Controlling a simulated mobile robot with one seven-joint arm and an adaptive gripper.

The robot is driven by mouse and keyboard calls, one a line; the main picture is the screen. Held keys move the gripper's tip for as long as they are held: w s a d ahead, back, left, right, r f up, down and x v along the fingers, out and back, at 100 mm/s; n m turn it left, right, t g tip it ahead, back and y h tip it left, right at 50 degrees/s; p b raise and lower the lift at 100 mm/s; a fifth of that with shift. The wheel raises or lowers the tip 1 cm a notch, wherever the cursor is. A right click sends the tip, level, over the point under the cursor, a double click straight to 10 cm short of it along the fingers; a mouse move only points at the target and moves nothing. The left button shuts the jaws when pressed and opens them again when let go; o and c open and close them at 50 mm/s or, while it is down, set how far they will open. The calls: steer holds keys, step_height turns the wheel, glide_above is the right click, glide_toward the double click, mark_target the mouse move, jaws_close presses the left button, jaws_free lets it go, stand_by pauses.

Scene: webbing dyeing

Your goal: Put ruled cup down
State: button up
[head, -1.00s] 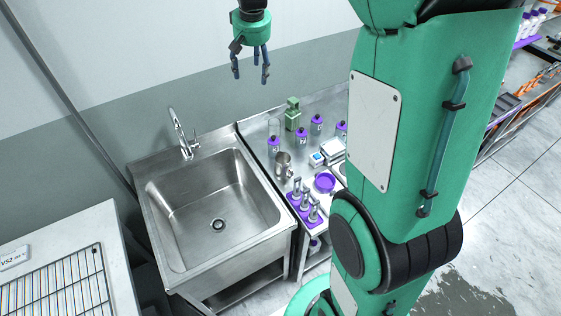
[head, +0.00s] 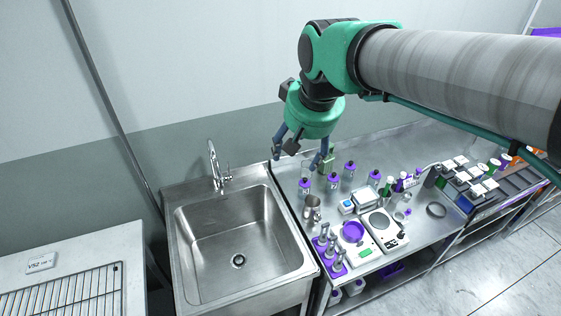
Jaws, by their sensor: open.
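My gripper (head: 295,162) hangs over the back left part of the steel bench (head: 440,222), fingers spread and pointing down. A clear, upright vessel (head: 307,170), possibly the ruled cup, stands at the back of the bench near the fingers. Its markings are too small to read, and I cannot tell whether the fingers touch or surround it. A metal jug (head: 312,208) stands nearer, by the sink. Nothing is visibly held in the gripper.
A steel sink (head: 240,235) with a tap (head: 216,165) is left of the bench. Purple-labelled bottles (head: 334,181), a green container (head: 327,160), a purple dish (head: 352,231), a scale (head: 380,223) and several dispensers (head: 331,251) crowd the bench's left part.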

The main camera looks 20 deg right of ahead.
steer(key=s+a+f, duration=0.1)
steer(key=s+f, duration=0.1)
steer(key=s, duration=0.5)
steer(key=s+a+f+n+t, duration=0.1)
steer(key=s+a+f, duration=0.1)
steer(key=s, duration=0.5)
steer(key=shift+f, duration=0.15)
steer(key=shift+f, duration=0.1)
step_height(320, 180, down, 12)
steer(key=b, duration=1.2)
